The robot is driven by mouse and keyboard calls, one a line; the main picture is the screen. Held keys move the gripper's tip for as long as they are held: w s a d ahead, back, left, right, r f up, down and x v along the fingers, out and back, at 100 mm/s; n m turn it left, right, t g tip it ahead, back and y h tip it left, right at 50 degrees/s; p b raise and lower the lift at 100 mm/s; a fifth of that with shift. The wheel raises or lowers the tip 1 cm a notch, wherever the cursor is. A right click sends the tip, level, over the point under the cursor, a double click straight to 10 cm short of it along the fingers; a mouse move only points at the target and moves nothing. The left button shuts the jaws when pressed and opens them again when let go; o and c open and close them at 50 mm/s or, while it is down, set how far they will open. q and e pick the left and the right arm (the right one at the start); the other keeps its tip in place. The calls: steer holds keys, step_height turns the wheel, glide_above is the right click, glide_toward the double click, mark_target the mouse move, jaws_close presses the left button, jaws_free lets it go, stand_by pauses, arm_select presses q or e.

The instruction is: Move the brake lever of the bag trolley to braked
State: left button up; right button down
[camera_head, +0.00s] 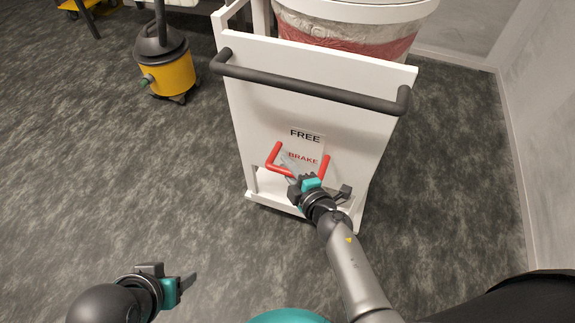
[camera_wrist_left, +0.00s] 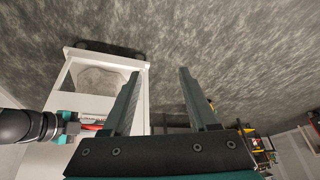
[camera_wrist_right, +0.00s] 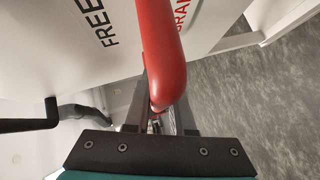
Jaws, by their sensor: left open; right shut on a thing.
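The white bag trolley (camera_head: 350,120) stands ahead of me, with a black push handle along its top. Its front panel carries the label FREE above the label BRAKE. The red brake lever (camera_head: 273,156) is a bent bar on this panel, with its crossbar low, around and below the BRAKE label. My right gripper (camera_head: 297,178) is at the crossbar and shut on it; in the right wrist view the red lever (camera_wrist_right: 162,50) runs down between the fingers. My left gripper (camera_head: 190,282) is open and empty over the floor at lower left; its spread fingers show in the left wrist view (camera_wrist_left: 158,95).
A black handle bar (camera_head: 310,88) juts from the trolley's top. A bag (camera_head: 345,32) sits in the trolley's ring. A yellow vacuum cleaner (camera_head: 170,75) stands at the back left. A pale wall (camera_head: 540,130) is at right. The floor at left is clear.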

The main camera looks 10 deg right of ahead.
steer(key=shift+w+d+r, duration=0.1)
stand_by(0.3)
arm_select(q)
steer(key=shift+r, duration=0.2)
arm_select(e)
steer(key=shift+f, duration=0.3)
arm_select(q)
steer(key=w+d+t, duration=0.1)
steer(key=w+d+t+h+b, duration=0.1)
steer(key=w+d+t+b, duration=0.1)
steer(key=shift+w+d+f+m, duration=0.15)
steer(key=shift+d+f+m, duration=0.05)
steer(key=shift+f+m, duration=0.15)
arm_select(e)
steer(key=shift+w+d+f, duration=0.15)
steer(key=shift+f, duration=0.5)
steer(key=shift+w+d+f, duration=0.15)
steer(key=shift+f, duration=0.45)
steer(key=shift+w+r, duration=0.1)
steer(key=shift+r, duration=0.05)
steer(key=c, duration=1.2)
jaws_free()
steer(key=o, duration=0.4)
steer(key=shift+o, duration=0.2)
steer(key=shift+a, duration=0.1)
